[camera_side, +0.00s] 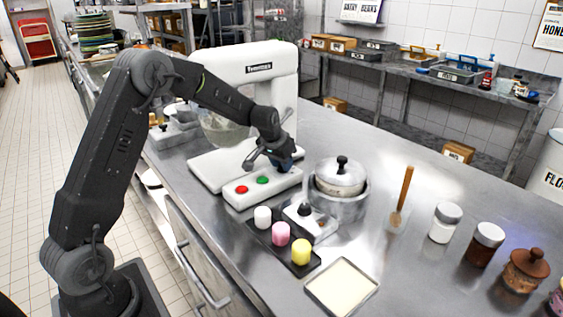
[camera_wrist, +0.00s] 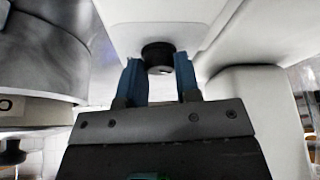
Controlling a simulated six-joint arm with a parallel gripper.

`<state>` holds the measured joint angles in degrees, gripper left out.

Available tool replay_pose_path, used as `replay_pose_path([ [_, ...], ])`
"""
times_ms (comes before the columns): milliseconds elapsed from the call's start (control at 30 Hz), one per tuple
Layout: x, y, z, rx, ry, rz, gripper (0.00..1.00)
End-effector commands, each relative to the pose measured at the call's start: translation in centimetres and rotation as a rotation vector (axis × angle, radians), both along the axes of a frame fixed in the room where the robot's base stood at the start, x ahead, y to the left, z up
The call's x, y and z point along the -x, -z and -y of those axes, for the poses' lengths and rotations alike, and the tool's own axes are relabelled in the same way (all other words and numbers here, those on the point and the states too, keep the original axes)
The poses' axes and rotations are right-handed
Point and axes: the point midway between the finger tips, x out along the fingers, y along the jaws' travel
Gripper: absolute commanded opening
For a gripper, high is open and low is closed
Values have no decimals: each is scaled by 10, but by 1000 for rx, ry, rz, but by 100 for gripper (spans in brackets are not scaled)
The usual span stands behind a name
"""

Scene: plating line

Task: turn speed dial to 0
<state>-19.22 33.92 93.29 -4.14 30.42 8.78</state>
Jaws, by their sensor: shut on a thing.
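The white stand mixer (camera_side: 245,68) stands on the steel counter, with a low white control box (camera_side: 262,187) in front. The box has a red button (camera_side: 241,189) and a green button (camera_side: 262,180). My gripper (camera_side: 283,164) is at the box's right end and hides the dial in the side view. In the wrist view, the black round speed dial (camera_wrist: 158,52) sits on a white surface between the blue fingers of my gripper (camera_wrist: 160,78). The jaws are shut on it. I cannot read the dial's setting.
A lidded steel pot (camera_side: 340,190) stands right of the box. A dark tray (camera_side: 282,252) with white, pink and yellow pieces and a white item with a black knob (camera_side: 307,222) are in front. A wooden spoon (camera_side: 402,195) and several jars stand farther right.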

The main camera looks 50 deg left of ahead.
Motion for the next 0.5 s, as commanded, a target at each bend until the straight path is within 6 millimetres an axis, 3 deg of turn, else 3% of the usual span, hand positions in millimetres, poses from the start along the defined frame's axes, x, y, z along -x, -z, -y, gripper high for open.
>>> replay_pose_path([
  [500, -1, 0, 1, 1, -169, 0, 7],
])
